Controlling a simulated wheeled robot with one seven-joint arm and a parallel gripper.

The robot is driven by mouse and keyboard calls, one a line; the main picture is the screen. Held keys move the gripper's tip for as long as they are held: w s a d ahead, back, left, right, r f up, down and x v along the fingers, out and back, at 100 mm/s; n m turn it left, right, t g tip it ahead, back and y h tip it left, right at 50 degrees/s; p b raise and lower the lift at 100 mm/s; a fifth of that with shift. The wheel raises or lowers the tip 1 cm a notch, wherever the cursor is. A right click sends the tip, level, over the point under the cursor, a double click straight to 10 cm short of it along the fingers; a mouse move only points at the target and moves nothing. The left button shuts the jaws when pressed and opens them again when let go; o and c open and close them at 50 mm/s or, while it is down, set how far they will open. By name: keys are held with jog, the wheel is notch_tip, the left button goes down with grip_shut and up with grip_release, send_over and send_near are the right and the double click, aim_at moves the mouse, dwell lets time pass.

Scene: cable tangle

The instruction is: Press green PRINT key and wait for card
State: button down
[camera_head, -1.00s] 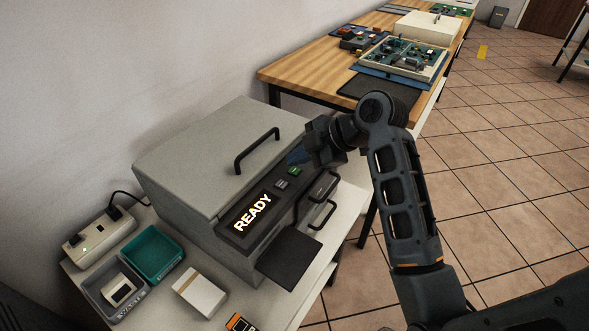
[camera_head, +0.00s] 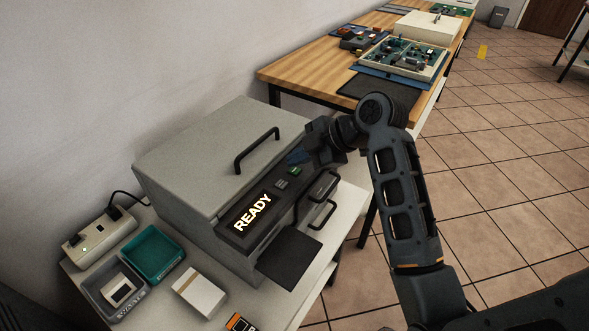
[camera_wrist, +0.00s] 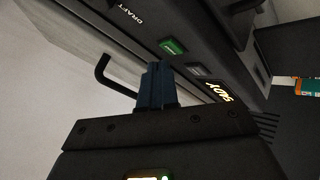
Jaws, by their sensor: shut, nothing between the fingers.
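The grey printer (camera_head: 200,180) stands on a white table, its dark front panel showing a lit READY display (camera_head: 253,213). The green key (camera_head: 295,170) is on that panel, right of the display, with a grey key (camera_head: 281,184) beside it. The green key also shows in the wrist view (camera_wrist: 173,47). My gripper (camera_head: 295,157) is shut and empty, its blue fingers just behind the green key in the head view. In the wrist view its fingertips (camera_wrist: 157,66) appear close below the green key. I cannot tell whether they touch it. The black output tray (camera_head: 290,259) looks empty.
A black lid handle (camera_head: 257,150) rises near my gripper. A teal bin (camera_head: 153,256), a grey waste bin (camera_head: 110,300) and a white box (camera_head: 200,293) stand left of the tray. A wooden bench (camera_head: 300,72) with boards is behind.

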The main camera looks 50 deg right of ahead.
aim_at(299, 173)
jog(key=shift+f, duration=0.3)
jog(key=shift+f, duration=0.35)
dwell(0.6)
dwell(0.3)
jog(key=shift+r+p, duration=0.65)
jog(key=shift+r, duration=0.15)
notch_tip(299, 173, up, 5)
jog(key=p, duration=0.4)
jog(key=shift+p, duration=0.3)
jog(key=shift+s, duration=0.1)
dwell(0.5)
